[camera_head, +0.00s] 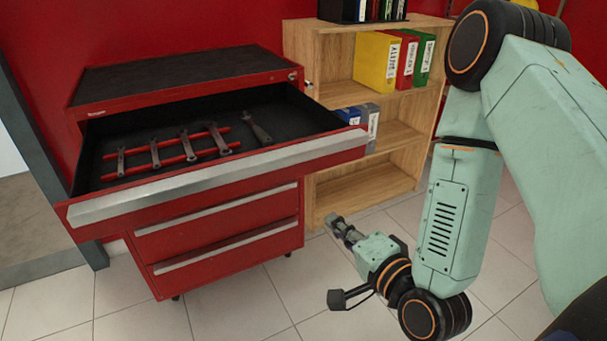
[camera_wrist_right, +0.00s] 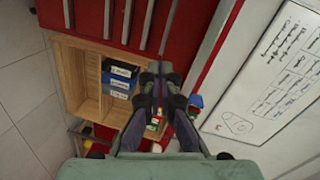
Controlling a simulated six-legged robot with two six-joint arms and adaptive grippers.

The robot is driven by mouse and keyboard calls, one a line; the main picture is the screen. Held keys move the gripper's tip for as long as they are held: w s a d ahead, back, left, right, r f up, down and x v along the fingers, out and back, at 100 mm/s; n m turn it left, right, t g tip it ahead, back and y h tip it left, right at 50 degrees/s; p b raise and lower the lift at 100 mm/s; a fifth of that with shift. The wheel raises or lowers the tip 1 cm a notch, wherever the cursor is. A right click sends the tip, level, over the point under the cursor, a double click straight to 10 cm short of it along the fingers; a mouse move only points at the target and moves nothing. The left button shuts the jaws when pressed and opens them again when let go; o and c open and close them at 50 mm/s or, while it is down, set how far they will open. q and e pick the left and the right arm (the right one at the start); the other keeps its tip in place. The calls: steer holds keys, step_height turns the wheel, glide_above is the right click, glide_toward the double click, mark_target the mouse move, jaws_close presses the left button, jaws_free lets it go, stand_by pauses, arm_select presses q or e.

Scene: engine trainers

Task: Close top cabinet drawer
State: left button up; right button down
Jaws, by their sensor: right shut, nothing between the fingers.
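The red tool cabinet (camera_head: 220,250) stands at the left in the head view, with a dark top. Its top drawer (camera_head: 215,187) is pulled far out, with a silver front edge, and holds several wrenches on red rails and another tool. The lower drawers (camera_head: 215,212) look shut. My left gripper is not in view.
A wooden shelf (camera_head: 365,187) with coloured binders stands against the red wall, right of the cabinet. The tiled floor (camera_head: 290,290) in front of the cabinet is clear. A whiteboard with drawings (camera_wrist_right: 270,80) shows in the right wrist view.

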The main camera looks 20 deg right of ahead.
step_height(320, 180, up, 4)
steer(key=m+t, duration=0.2)
steer(key=m, duration=0.1)
steer(key=b, duration=0.6)
glide_toward(303, 169)
step_height(303, 169, up, 2)
steer(key=s+a, duration=0.2)
steer(key=w+b, duration=0.7)
steer(key=b, duration=0.1)
steer(key=shift+w+a+r+b, duration=0.1)
steer(key=shift+w+a+b, duration=0.05)
steer(key=shift+w+b, duration=0.25)
steer(key=shift+w+r, duration=0.1)
steer(key=shift+w, duration=0.35)
